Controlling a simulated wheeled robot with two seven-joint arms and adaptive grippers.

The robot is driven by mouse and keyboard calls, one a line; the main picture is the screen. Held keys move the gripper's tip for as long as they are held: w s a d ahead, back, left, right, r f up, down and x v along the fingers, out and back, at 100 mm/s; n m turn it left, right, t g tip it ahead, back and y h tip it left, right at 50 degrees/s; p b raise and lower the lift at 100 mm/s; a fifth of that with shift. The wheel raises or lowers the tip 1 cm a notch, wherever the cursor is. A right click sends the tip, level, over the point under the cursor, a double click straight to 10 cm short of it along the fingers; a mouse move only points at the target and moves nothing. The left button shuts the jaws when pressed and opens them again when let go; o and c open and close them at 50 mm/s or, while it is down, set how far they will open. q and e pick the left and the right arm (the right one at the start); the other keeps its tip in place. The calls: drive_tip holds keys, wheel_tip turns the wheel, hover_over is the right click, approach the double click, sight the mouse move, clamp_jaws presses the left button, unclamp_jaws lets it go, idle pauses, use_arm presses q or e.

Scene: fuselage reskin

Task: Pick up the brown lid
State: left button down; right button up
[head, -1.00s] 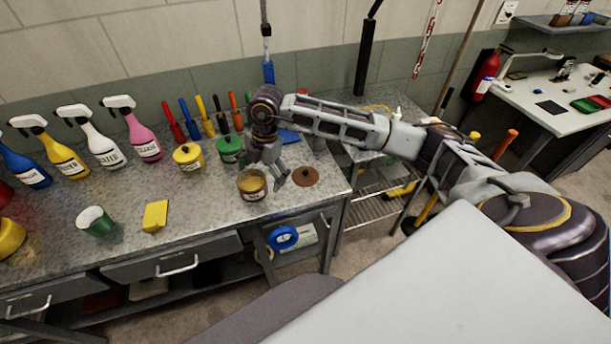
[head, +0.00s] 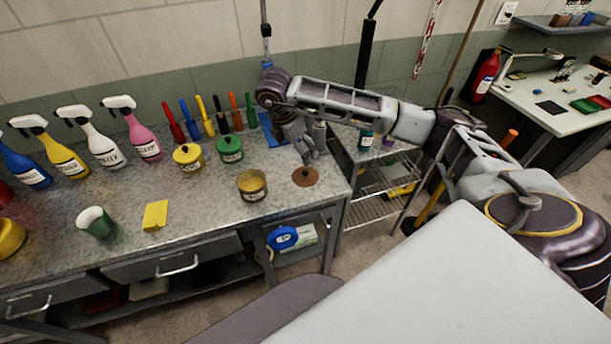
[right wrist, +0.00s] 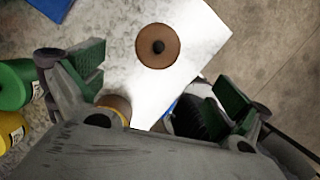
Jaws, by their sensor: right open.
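The brown lid (head: 305,177) lies flat on the workbench near its right front corner. It is a round disc with a dark knob, and in the right wrist view the lid (right wrist: 158,46) shows whole, ahead of the fingers. My right gripper (head: 308,154) is just behind and above the lid in the head view. In the right wrist view my right gripper (right wrist: 160,88) is open, its green-padded fingers wide apart with nothing held between them. My left gripper is not in view.
Green (head: 230,150) and yellow (head: 188,157) lidded tins stand further back. A yellow block (head: 155,215) and green cup (head: 96,222) are at left. The bench's right edge is close to the lid.

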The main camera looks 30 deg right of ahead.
drive_tip(key=p, duration=0.1)
hover_over(305, 172)
drive_tip(key=a, duration=0.1)
drive_tip(key=shift+f, duration=3.8)
drive_tip(key=shift+f, duration=0.1)
drive_tip(key=shift+p+x, duration=0.7)
drive_tip(key=shift+x, duration=0.1)
drive_tip(key=shift+f+p, duration=0.35)
drive_tip(key=shift+f, duration=0.55)
drive_tip(key=shift+x, duration=0.85)
